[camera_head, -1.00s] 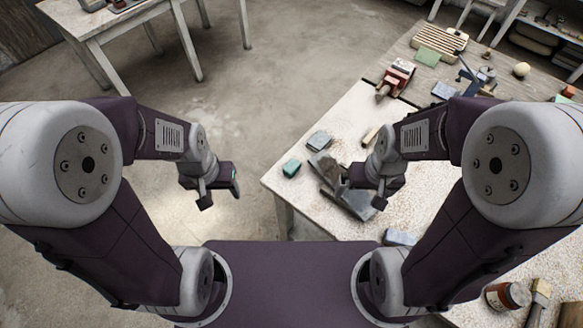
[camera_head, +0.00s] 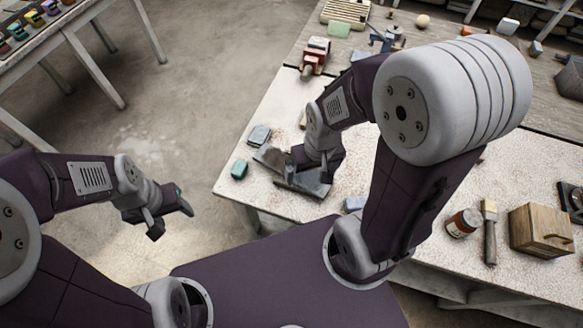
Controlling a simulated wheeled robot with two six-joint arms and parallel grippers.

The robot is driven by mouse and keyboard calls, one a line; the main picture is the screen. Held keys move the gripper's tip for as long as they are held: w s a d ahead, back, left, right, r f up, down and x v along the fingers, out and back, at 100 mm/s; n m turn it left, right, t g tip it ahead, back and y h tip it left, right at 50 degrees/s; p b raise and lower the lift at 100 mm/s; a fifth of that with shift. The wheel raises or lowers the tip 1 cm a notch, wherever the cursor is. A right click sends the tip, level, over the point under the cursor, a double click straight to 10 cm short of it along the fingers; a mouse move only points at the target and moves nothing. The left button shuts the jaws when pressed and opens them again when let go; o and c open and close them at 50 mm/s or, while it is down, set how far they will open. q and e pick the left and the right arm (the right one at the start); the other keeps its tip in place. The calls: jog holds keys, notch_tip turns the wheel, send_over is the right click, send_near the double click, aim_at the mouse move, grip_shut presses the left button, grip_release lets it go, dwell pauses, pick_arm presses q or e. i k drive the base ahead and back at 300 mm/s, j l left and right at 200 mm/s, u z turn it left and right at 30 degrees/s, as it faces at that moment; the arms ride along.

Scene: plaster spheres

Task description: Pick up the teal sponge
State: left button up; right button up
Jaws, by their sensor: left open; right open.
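The teal sponge (camera_head: 239,169) is a small block on the white speckled table (camera_head: 228,188), close to its left edge. My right gripper (camera_head: 309,178) is open over the table, to the right of the sponge and apart from it, above a dark grey metal tool. Its fingers are partly hidden by its own wrist. My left gripper (camera_head: 171,220) is open and empty over the floor, left of the table and apart from the sponge.
A grey-blue block (camera_head: 260,135) lies just behind the sponge, and the dark metal tool (camera_head: 298,183) lies to its right. Open floor lies left.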

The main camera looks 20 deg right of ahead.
aim_at(238, 172)
jog(key=i+j+z, duration=0.1)
jog(key=j+z, duration=0.15)
jog(key=z, duration=0.15)
jog(key=i+j+z, duration=0.1)
jog(key=j+z, duration=0.15)
jog(key=z, duration=0.15)
jog(key=j+z, duration=0.3)
jog(key=z, duration=0.15)
